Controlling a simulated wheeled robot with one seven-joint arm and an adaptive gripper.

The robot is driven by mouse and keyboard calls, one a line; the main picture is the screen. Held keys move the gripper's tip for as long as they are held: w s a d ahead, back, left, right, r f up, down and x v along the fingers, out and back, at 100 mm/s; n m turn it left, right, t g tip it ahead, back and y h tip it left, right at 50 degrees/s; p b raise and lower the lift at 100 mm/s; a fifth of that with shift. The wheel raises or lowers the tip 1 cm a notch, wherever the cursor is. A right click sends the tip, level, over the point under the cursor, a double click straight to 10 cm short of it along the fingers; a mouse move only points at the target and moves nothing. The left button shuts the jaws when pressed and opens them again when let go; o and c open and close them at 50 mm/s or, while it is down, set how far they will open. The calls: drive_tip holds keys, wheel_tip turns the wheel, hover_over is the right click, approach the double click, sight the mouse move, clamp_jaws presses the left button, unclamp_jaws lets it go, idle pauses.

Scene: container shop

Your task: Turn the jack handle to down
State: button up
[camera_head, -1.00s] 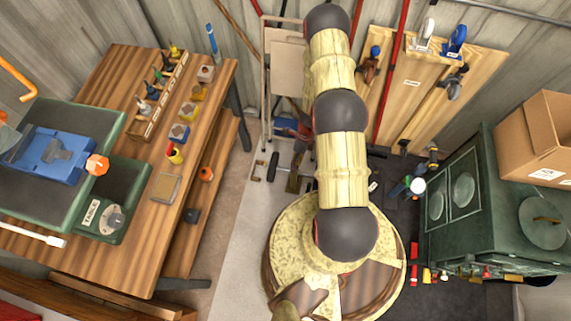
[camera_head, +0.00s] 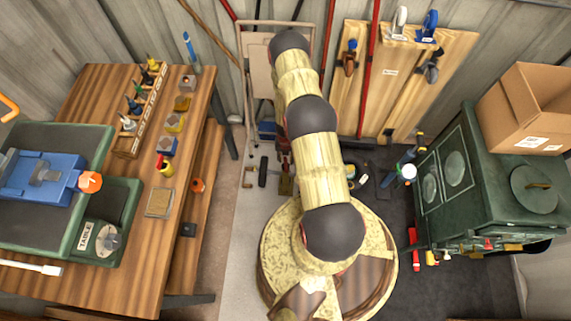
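A dark red upright object (camera_head: 283,143) stands on the floor at the back, just left of my arm, and may be the jack. My arm covers part of it, and I cannot make out its handle or the handle's position. My arm rises from the round yellow base at bottom centre toward the back wall. My gripper does not show; the arm's rounded far end is the last part in view.
A wooden workbench (camera_head: 85,290) with tools stands left. A pale panel or cart frame (camera_head: 258,60) stands behind the arm. A green stove-like cabinet (camera_head: 455,215) bearing a cardboard box (camera_head: 530,110) stands right.

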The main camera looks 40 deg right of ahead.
sight(286, 162)
drive_tip(key=shift+f+b, duration=0.65)
drive_tip(key=shift+f, duration=1.55)
drive_tip(key=c, duration=0.8)
